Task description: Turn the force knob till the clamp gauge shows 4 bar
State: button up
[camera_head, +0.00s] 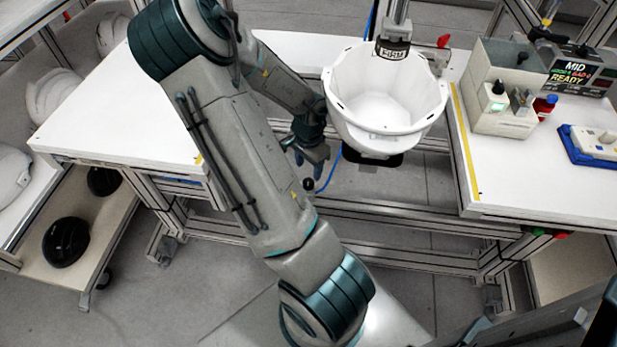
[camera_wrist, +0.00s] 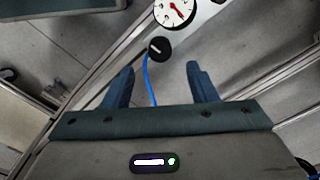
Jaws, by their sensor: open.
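The force knob (camera_wrist: 158,48) is a round black knob with a pale mark, just ahead of my gripper in the wrist view. The clamp gauge (camera_wrist: 175,11) is a white round dial with a red needle, just beyond the knob and cut by the top edge. Its numbers are too small to read. The knob lies ahead of the gap between the fingertips; I see no contact. In the head view, my gripper (camera_head: 310,163) hangs left of the white helmet shell (camera_head: 385,95).
A blue hose (camera_wrist: 147,80) runs from near the knob between my fingers in the wrist view. White worktops (camera_head: 140,115) flank the shell. A control box (camera_head: 495,120) and a display reading MID and READY (camera_head: 578,72) stand at right.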

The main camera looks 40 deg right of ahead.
aim_at(308, 182)
notch_tip(308, 182, down, 7)
jog(key=shift+r+b, duration=0.15)
jog(key=shift+b, duration=0.85)
jog(key=c, duration=1)
jog(key=shift+o, duration=0.2)
